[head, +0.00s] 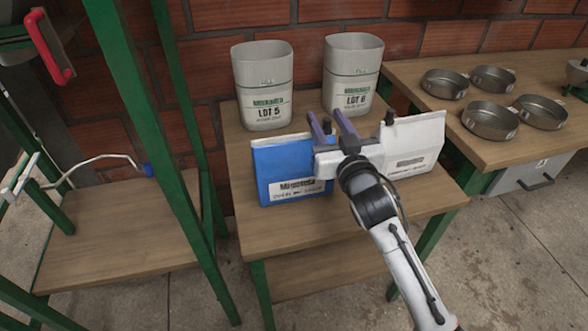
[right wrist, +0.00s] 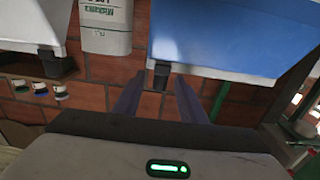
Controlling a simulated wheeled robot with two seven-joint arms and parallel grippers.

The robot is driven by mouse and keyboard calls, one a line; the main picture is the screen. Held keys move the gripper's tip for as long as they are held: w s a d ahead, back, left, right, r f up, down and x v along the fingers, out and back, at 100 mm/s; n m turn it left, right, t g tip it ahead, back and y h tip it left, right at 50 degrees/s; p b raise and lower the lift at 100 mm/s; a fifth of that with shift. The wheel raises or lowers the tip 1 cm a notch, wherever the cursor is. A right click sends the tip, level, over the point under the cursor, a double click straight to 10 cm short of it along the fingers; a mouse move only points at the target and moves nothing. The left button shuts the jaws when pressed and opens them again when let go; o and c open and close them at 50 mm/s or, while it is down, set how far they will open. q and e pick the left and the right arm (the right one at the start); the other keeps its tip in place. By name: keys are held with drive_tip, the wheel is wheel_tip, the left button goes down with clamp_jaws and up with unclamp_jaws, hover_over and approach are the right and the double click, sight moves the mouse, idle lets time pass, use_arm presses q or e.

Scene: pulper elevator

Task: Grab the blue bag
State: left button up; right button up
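The blue bag (head: 290,163) stands on the wooden table, with a white label on its lower front. It fills the upper right of the right wrist view (right wrist: 225,35), where a black clip (right wrist: 161,75) sits at its edge. My right gripper (head: 324,113) has two purple fingers, apart and with nothing visibly held. It is above the table beside the blue bag's upper right edge and overlaps it in the head view. In the right wrist view the black clip appears between the fingertips (right wrist: 160,82); contact cannot be told. My left gripper is not in view.
A white bag (head: 418,140) stands right of the blue bag, partly behind my right gripper. Containers marked LOT 5 (head: 263,85) and LOT 6 (head: 352,72) stand behind. Several metal pans (head: 490,120) rest on the right table. A green post (head: 150,120) rises at left.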

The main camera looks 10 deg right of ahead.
drive_tip(key=shift+w, duration=0.15)
clamp_jaws()
idle(1.2)
drive_tip(key=shift+r, duration=0.2)
